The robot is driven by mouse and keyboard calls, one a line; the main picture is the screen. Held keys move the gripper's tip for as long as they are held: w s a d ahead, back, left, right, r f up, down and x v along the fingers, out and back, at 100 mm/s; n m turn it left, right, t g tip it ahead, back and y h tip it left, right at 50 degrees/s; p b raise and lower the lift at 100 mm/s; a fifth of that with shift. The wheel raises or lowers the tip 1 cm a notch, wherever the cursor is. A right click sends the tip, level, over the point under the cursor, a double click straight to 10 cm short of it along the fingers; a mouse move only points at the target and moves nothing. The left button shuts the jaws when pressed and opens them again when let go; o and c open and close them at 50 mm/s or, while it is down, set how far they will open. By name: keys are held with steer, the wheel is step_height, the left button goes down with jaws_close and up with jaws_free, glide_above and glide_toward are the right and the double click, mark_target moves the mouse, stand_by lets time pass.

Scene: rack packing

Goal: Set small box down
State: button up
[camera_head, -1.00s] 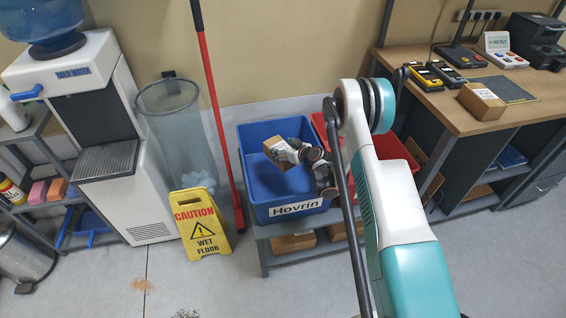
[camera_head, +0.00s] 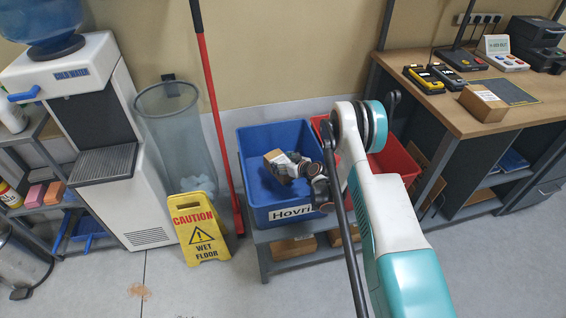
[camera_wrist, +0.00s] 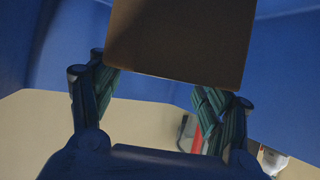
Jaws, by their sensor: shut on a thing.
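The small box (camera_head: 276,156) is a brown carton with a pale label. My gripper (camera_head: 287,166) is shut on it and holds it inside the blue bin (camera_head: 291,214) labelled Hovrin. In the wrist view the small box (camera_wrist: 180,40) fills the top centre, between the two fingers of my gripper (camera_wrist: 160,92). Blue bin walls (camera_wrist: 60,40) surround it there. Whether the box touches the bin floor is hidden.
A red bin (camera_head: 398,163) stands right of the blue bin, partly behind my arm. Both sit on a low grey rack (camera_head: 262,240) with cartons beneath. A yellow wet-floor sign (camera_head: 199,230) and a red pole (camera_head: 213,100) stand to the left. Another carton (camera_head: 483,103) lies on the desk.

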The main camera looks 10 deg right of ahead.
steer(key=shift+f, duration=0.4)
steer(key=o, duration=1.3)
